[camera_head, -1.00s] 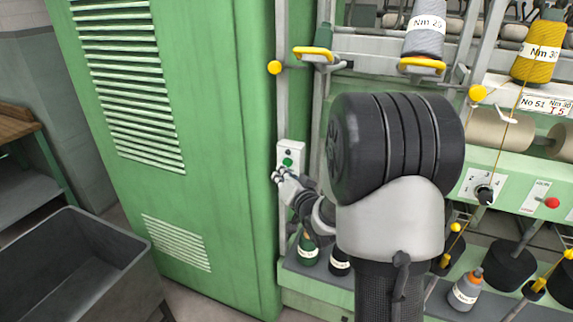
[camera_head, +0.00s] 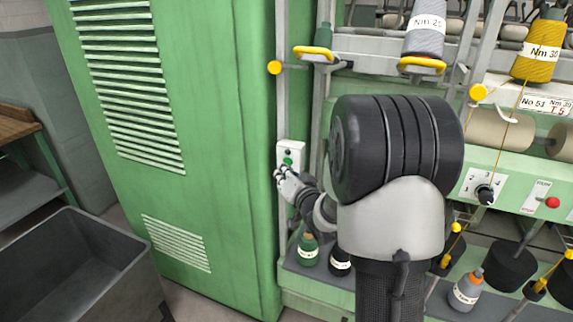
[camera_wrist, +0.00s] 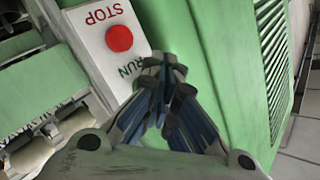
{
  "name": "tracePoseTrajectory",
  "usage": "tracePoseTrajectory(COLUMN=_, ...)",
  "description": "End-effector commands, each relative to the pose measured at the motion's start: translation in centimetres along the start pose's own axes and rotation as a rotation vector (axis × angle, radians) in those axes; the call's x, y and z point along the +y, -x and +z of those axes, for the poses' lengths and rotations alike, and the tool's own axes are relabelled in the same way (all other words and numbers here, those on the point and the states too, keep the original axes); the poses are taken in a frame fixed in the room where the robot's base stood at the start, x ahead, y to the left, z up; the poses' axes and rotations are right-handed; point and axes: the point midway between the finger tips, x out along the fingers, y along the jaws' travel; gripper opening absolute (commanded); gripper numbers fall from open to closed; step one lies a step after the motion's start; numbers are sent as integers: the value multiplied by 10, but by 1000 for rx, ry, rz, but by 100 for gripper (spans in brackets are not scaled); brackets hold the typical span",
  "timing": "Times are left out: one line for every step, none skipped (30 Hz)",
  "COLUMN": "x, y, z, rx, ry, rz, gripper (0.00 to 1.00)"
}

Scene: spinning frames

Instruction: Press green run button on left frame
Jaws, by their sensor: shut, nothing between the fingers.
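The white control panel (camera_head: 291,151) is on the left frame, beside the tall green cabinet. The green run button (camera_head: 288,160) shows on the panel's lower part, just above my gripper. My gripper (camera_head: 279,172) is shut and empty, with its fingertips at the lower part of the panel. In the wrist view, the red stop button (camera_wrist: 120,38) and the upside-down words STOP and RUN are visible. My closed fingers (camera_wrist: 163,66) are beside the word RUN, and the green button is hidden there. I cannot tell whether the fingertips touch the button.
The green cabinet (camera_head: 215,150) stands directly left of the panel. A grey bin (camera_head: 75,260) is at the lower left. Bobbins, a rotary knob (camera_head: 484,194) and a red button (camera_head: 552,203) are on the machine to the right.

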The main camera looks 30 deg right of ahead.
Motion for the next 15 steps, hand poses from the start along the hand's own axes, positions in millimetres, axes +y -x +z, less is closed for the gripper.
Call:
tracePoseTrajectory(x=0, y=-1, z=-1, rx=1, ry=0, rz=0, gripper=0)
tracePoseTrajectory(x=1, y=-1, z=-1, rx=1, ry=0, rz=0, gripper=0)
tracePoseTrajectory(x=1, y=-1, z=-1, rx=1, ry=0, rz=0, gripper=0)
tracePoseTrajectory(x=1, y=-2, z=-1, rx=1, ry=0, rz=0, gripper=0)
tracePoseTrajectory(x=1, y=-2, z=-2, rx=1, ry=0, rz=0, gripper=0)
tracePoseTrajectory(x=2, y=-2, z=-2, rx=1, ry=0, rz=0, gripper=0)
tracePoseTrajectory(x=2, y=-2, z=-2, rx=1, ry=0, rz=0, gripper=0)
tracePoseTrajectory(x=2, y=-3, z=-2, rx=1, ry=0, rz=0, gripper=0)
tracePoseTrajectory(x=2, y=-3, z=-2, rx=2, ry=-1, rz=0, gripper=0)
tracePoseTrajectory(x=2, y=-3, z=-3, rx=2, ry=-1, rz=0, gripper=0)
tracePoseTrajectory(x=3, y=-3, z=-3, rx=2, ry=-1, rz=0, gripper=0)
tracePoseTrajectory(x=3, y=-4, z=-3, rx=2, ry=-1, rz=0, gripper=0)
tracePoseTrajectory(x=3, y=-4, z=-3, rx=2, ry=-1, rz=0, gripper=0)
tracePoseTrajectory(x=3, y=-4, z=-3, rx=1, ry=-1, rz=0, gripper=0)
tracePoseTrajectory(x=3, y=-4, z=-3, rx=2, ry=-1, rz=0, gripper=0)
